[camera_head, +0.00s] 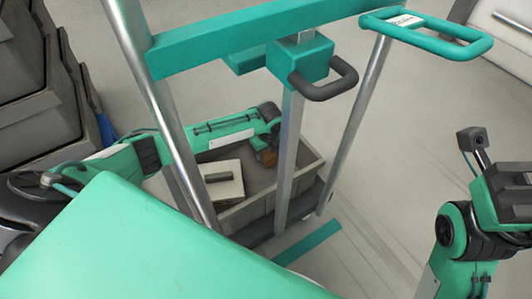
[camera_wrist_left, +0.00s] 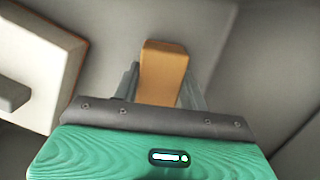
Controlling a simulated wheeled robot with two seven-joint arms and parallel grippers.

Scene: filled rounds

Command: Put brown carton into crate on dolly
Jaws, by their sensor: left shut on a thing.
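The brown carton (camera_head: 267,158) is held in my left gripper (camera_head: 268,148), over the inside of the grey crate (camera_head: 248,212). In the left wrist view the carton (camera_wrist_left: 163,72) stands between the two fingers of my left gripper (camera_wrist_left: 162,95), which is shut on it. A grey surface shows behind it; I cannot tell whether the carton touches the crate floor. The crate sits on a dark dolly (camera_head: 256,233), partly hidden behind metal posts. My right gripper (camera_head: 505,190) is at the right edge, away from the crate, its fingertips not clear.
A white box with a dark handle (camera_head: 221,180) lies in the crate's left part, beside the carton; it also shows in the left wrist view (camera_wrist_left: 30,70). A green frame with metal posts (camera_head: 290,150) stands in front. Grey bins (camera_head: 40,110) are stacked at left.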

